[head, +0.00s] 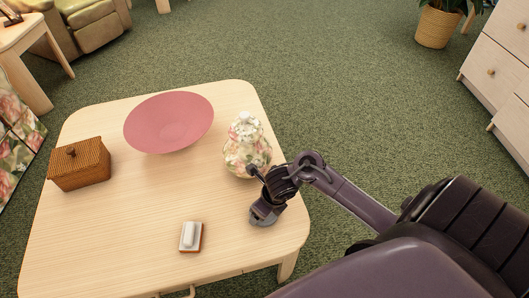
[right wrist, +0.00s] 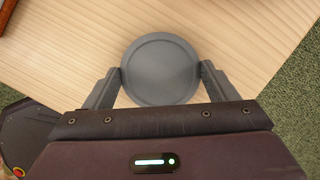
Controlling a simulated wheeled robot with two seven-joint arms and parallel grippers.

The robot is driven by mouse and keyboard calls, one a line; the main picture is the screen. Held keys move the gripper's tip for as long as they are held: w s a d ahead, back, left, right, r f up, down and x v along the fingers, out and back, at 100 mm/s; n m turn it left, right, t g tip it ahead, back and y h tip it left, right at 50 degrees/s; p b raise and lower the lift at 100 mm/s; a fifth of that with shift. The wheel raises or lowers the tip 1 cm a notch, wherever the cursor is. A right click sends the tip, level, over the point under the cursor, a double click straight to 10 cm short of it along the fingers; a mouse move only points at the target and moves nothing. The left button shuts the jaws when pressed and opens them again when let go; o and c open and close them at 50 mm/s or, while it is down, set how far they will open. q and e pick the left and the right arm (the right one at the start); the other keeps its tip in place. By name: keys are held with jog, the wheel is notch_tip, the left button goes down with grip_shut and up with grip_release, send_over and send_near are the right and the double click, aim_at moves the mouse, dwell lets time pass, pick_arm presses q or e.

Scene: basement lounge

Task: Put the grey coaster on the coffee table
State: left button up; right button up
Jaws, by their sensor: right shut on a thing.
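The round grey coaster (right wrist: 160,70) lies flat between the two fingers of my right gripper (right wrist: 161,80) in the right wrist view. The fingers touch its left and right sides. In the head view my right gripper (head: 266,212) is low over the right side of the pale wooden coffee table (head: 130,225), close to its right edge. The coaster is mostly hidden by the gripper there. I cannot tell whether it touches the tabletop. My left gripper is not in view.
A floral lidded jar (head: 246,150) stands just behind my right gripper. A pink bowl (head: 168,122), a wicker box (head: 80,165) and a small white-and-brown block (head: 191,236) are also on the table.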

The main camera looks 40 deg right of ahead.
jog(key=shift+f, duration=0.45)
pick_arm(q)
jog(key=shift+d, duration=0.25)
pick_arm(e)
jog(key=shift+r, duration=0.1)
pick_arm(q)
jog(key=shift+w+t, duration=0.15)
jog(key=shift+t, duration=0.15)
pick_arm(e)
jog(key=o, duration=0.9)
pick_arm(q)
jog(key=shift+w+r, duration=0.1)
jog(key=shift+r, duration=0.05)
